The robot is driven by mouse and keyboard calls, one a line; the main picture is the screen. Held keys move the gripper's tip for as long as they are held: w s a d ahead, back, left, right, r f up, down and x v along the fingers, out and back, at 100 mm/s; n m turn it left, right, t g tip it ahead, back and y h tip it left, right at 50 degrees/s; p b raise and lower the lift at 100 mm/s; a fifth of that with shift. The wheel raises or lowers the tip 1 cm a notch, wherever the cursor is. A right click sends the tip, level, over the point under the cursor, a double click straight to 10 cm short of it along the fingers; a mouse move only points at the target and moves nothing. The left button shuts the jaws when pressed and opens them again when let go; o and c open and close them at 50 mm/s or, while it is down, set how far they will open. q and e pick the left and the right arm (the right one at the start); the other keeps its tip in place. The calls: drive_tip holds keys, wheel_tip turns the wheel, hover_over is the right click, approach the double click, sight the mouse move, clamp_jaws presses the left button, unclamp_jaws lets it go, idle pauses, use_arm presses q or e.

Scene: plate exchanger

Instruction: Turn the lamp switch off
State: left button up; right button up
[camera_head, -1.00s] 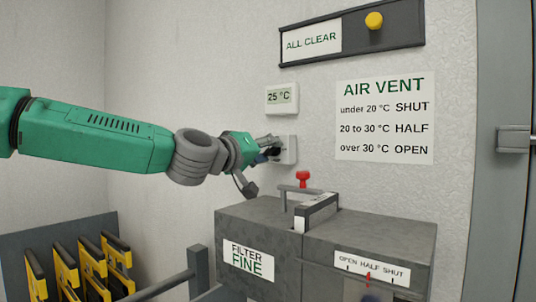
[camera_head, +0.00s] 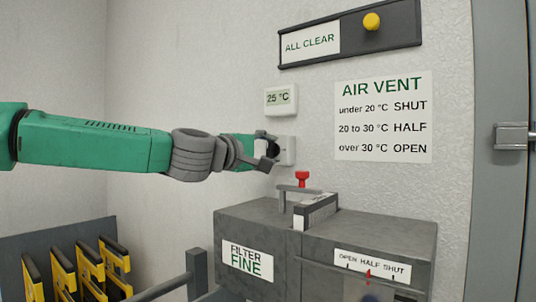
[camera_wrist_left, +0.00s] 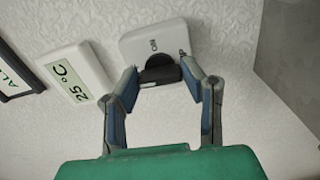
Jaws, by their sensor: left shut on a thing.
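The lamp switch (camera_head: 291,151) is a small white box on the wall, under the temperature display. In the left wrist view the switch plate (camera_wrist_left: 150,38) carries what looks like an upside-down "ON" mark, with a dark round knob (camera_wrist_left: 160,72) sticking out below it. My left gripper (camera_head: 271,152) is at the switch and hides part of it. In the left wrist view its fingers (camera_wrist_left: 160,76) stand on either side of the dark knob, shut on it. My right gripper is not in view.
A display (camera_head: 281,99) reads 25 °C. A grey machine (camera_head: 265,225) with a red-knobbed handle (camera_head: 302,178) stands below the switch. An air vent sign (camera_head: 383,116) and an "ALL CLEAR" panel (camera_head: 350,33) are on the wall. A rack (camera_head: 65,240) with yellow-black plates stands left.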

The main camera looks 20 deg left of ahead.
use_arm(q)
drive_tip(key=shift+w+a+n, duration=0.1)
drive_tip(key=shift+a+n, duration=0.15)
drive_tip(key=shift+n, duration=0.15)
drive_tip(key=o, duration=1.1)
drive_tip(key=shift+o, duration=0.2)
drive_tip(key=v, duration=1.1)
drive_tip(key=shift+s+a+f, duration=0.2)
drive_tip(key=shift+s+a, duration=0.05)
drive_tip(key=shift+s, duration=0.05)
